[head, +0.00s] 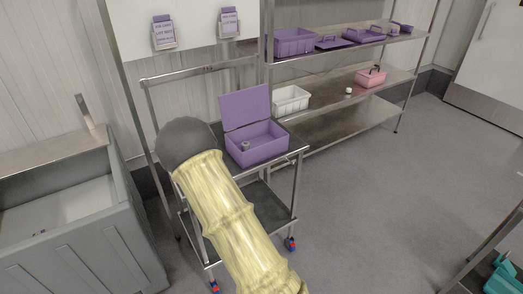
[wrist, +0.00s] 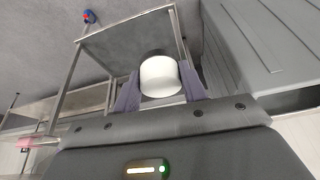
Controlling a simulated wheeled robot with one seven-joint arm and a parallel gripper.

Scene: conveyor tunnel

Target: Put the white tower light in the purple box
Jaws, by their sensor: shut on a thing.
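The white tower light (wrist: 160,76) is a short white cylinder with a dark far end in the wrist view. My gripper (wrist: 159,72) is shut on it, with a purple-grey finger on each side. In the head view the gripper and light are hidden behind the grey end of my arm. The purple box (head: 262,150) stands on a trolley's top, just right of my arm's end, with its lid (head: 245,106) raised. A small grey, round item (head: 245,146) lies inside the box. The box does not clearly show in the wrist view.
The metal trolley (head: 296,150) has a lower shelf. Behind it, a rack holds a white basket (head: 291,99), a pink box (head: 371,77) and purple items (head: 294,41). A grey bin (head: 85,240) stands at left.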

